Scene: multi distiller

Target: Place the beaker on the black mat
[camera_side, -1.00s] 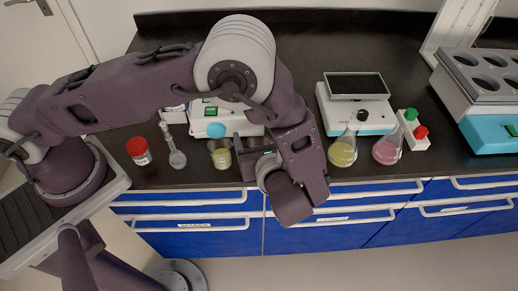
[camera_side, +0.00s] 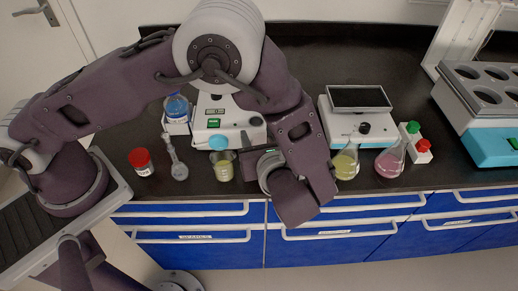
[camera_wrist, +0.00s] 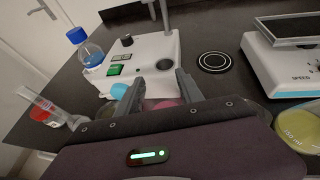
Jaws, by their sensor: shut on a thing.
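My gripper (camera_wrist: 160,82) is shut on what appears to be the beaker (camera_wrist: 167,103). Only a pink strip of it shows between the fingers in the wrist view; my gripper body hides the rest. In the side view my gripper (camera_side: 250,151) is over the front of the bench, and the held thing is hidden. The black mat (camera_wrist: 214,62) is a small round disc with a pale ring, lying bare on the bench ahead and to the right of the fingers in the wrist view. My arm hides it in the side view.
A glass vessel with yellow-green liquid (camera_side: 223,172) stands just left of my gripper. A yellow flask (camera_side: 346,163) and a pink flask (camera_side: 390,160) stand to the right. A red-capped jar (camera_side: 141,163) is left.

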